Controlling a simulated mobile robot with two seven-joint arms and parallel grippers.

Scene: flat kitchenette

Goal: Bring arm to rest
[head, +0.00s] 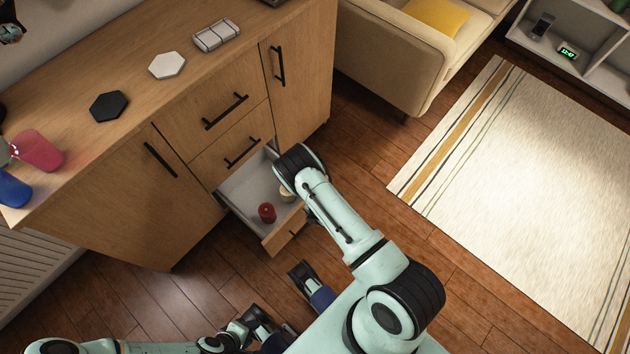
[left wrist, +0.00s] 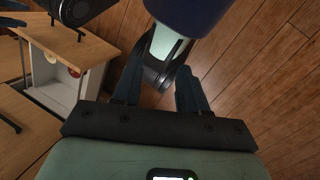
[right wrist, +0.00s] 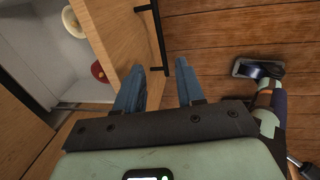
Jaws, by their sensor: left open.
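My left gripper (head: 264,322) is low at the bottom of the head view, above the wooden floor. In the left wrist view its two blue fingers (left wrist: 158,90) are spread apart with nothing held. My right arm (head: 340,215) reaches up from the lower right and bends beside the open drawer. In the right wrist view the right gripper's fingers (right wrist: 160,88) are apart and empty, close to the drawer's black handle (right wrist: 157,30). I cannot tell whether they touch it.
The drawer (head: 284,238) is pulled out and holds a red object (head: 267,212) and a pale one (head: 287,193). Cups and hexagonal mats lie on the cabinet top (head: 135,88). A sofa (head: 395,60) and striped rug (head: 540,170) are right. Floor between is clear.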

